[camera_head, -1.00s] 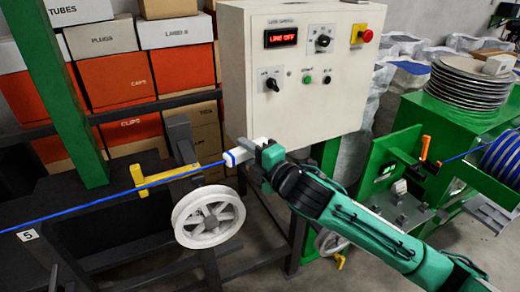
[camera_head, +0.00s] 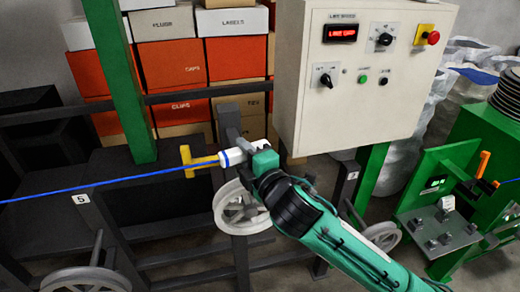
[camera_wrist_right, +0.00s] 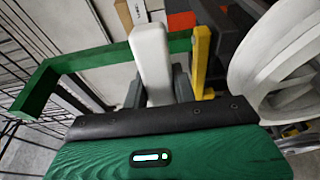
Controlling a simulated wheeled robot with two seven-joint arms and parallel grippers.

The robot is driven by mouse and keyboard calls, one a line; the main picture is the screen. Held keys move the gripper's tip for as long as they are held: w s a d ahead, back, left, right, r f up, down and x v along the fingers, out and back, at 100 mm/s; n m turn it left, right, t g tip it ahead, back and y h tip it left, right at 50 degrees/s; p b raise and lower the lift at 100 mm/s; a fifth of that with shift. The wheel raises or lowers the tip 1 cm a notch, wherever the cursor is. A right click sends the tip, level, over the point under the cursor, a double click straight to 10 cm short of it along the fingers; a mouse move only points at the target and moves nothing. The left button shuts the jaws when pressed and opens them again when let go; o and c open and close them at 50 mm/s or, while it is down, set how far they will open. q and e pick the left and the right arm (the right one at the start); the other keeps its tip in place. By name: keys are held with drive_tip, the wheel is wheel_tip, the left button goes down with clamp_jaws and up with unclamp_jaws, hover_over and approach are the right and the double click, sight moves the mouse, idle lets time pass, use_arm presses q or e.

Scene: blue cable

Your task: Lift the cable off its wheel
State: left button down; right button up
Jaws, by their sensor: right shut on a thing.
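The blue cable (camera_head: 100,184) runs in from the left edge, rising slightly to the yellow guide (camera_head: 203,162) and my right gripper. My right gripper (camera_head: 229,158) is shut on the cable, just right of the guide and above the white spoked wheel (camera_head: 228,208). The cable shows above the wheel's rim and apart from it. My arm hides the wheel's right part. In the right wrist view, a white finger (camera_wrist_right: 152,62) stands beside the yellow guide (camera_wrist_right: 200,62), with the wheel (camera_wrist_right: 282,62) at right; no cable is visible there. My left gripper is out of view.
A white control box (camera_head: 365,75) stands behind my right arm. Dark rails and a green post (camera_head: 118,80) stand at left, before shelved boxes (camera_head: 172,75). A second wheel (camera_head: 85,281) is at lower left. Green machinery (camera_head: 460,160) is at right.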

drive_tip(key=s+a, duration=0.3)
drive_tip(key=a, duration=0.6)
drive_tip(key=s+a, duration=0.3)
drive_tip(key=a, duration=0.6)
drive_tip(key=s+a+p+v, duration=0.1)
drive_tip(key=a+p+v, duration=0.1)
drive_tip(key=v, duration=0.7)
drive_tip(key=shift+s+d, duration=0.2)
drive_tip(key=shift+s, duration=0.2)
drive_tip(key=shift+f, duration=0.1)
